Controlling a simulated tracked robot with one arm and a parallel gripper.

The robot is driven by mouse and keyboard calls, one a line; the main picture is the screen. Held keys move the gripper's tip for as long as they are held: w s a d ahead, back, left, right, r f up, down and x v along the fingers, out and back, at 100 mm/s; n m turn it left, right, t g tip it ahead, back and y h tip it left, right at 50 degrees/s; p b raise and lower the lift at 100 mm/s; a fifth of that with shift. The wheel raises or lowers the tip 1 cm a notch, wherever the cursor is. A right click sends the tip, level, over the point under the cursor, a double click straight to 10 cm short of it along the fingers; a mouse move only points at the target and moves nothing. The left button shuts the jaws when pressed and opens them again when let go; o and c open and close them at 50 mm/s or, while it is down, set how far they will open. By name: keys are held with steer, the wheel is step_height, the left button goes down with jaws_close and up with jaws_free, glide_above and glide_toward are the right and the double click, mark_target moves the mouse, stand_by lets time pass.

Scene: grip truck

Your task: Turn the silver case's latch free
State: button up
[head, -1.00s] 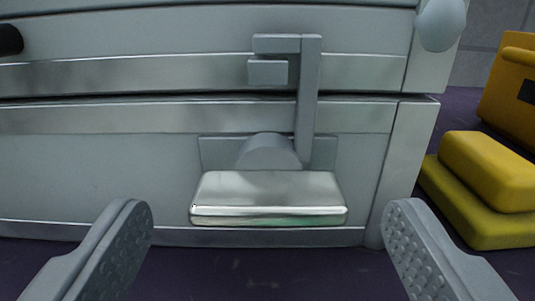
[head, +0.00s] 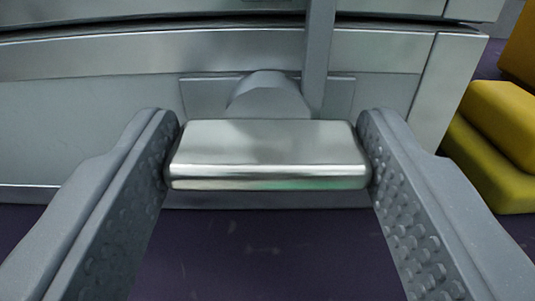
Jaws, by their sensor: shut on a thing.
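The silver case (head: 80,125) fills the upper part of the head view, its front face towards me. Its latch handle (head: 265,150) is a shiny, flat bar lying level on a round hub (head: 268,95) on the case front. A grey upright arm (head: 318,55) of the latch rises from behind the hub, and its top is out of view. My gripper (head: 268,158) is shut on the latch handle, with one ridged finger at the handle's left end and the other at its right end.
Yellow cases (head: 500,130) stand on the floor to the right of the silver case. The dark purple floor (head: 250,255) below the handle is clear. A dark seam (head: 150,28) runs between the silver case's lid and body.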

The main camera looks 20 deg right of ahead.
steer(key=m+b, duration=0.2)
steer(key=m, duration=0.2)
steer(key=shift+f, duration=0.1)
steer(key=m+b, duration=0.2)
steer(key=m, duration=0.2)
steer(key=shift+f+m+b, duration=0.15)
steer(key=shift+m+b, duration=0.15)
steer(key=shift+b, duration=0.1)
steer(key=m+b, duration=0.4)
steer(key=m, duration=0.1)
steer(key=shift+s+d+f, duration=0.1)
steer(key=shift+d+f, duration=0.05)
steer(key=shift+d+m+b, duration=0.1)
steer(key=shift+m+b, duration=1.3)
steer(key=shift+m, duration=0.8)
steer(key=o, duration=1)
